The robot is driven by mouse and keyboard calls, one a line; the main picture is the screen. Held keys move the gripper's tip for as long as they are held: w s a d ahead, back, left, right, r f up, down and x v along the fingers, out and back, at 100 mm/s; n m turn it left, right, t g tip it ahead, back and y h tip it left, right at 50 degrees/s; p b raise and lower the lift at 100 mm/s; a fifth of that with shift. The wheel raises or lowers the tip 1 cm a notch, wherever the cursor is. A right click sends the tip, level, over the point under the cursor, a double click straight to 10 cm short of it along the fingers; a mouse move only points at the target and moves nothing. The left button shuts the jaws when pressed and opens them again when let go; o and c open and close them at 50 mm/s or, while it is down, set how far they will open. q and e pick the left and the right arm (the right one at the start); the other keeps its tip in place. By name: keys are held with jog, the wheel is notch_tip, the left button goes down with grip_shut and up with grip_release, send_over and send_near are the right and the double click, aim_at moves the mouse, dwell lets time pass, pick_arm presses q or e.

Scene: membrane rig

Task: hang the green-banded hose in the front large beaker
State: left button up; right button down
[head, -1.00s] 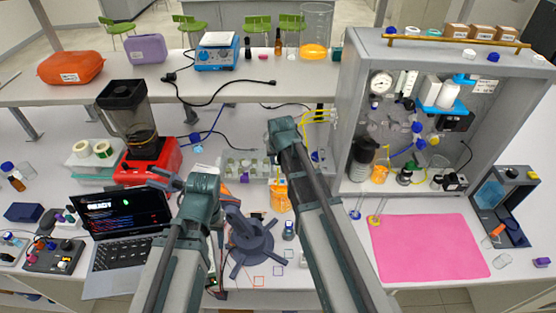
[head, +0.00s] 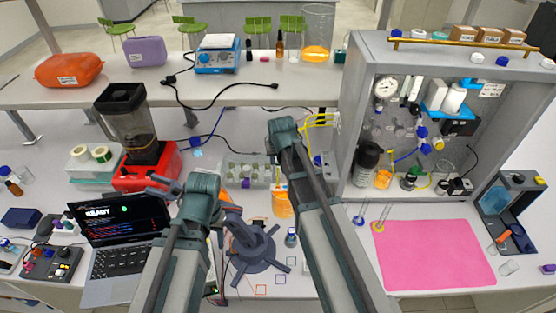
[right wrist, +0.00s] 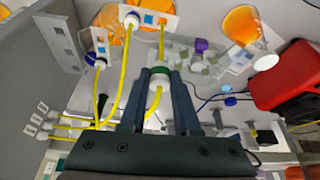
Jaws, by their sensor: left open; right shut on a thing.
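The green-banded hose (right wrist: 159,78) is between the fingertips of my right gripper (right wrist: 166,88) in the right wrist view. Its white collar and yellow tube hang between the fingers. In the head view my right gripper (head: 281,152) is mostly hidden by its own arm. An orange-filled beaker (head: 282,205) stands just below it there. The right wrist view shows an orange beaker (right wrist: 105,28) at upper left and another (right wrist: 240,24) at upper right; I cannot tell which is the front large one. My left gripper (head: 165,186) is open and empty, right of the laptop.
A vial rack (head: 247,173) stands beside the right gripper. Other yellow hoses (right wrist: 117,75) run left of the held one. A dark round stand (head: 254,247) sits between my arms. The blender (head: 140,150), laptop (head: 120,240) and grey cabinet (head: 349,120) flank the space.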

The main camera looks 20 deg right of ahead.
aim_at(278, 165)
jog(key=shift+f+b, duration=1.05)
jog(key=shift+f, duration=0.45)
notch_tip(278, 165, down, 9)
jog(key=b, duration=0.9)
jog(key=shift+f+b, duration=0.15)
jog(key=shift+b, duration=0.15)
dwell(0.4)
jog(key=c, duration=0.6)
grip_release()
jog(key=shift+o, duration=0.2)
jog(key=d+p+v, duration=0.1)
jog(key=p+v, duration=1.2)
jog(key=v, duration=0.1)
jog(key=shift+a, duration=0.4)
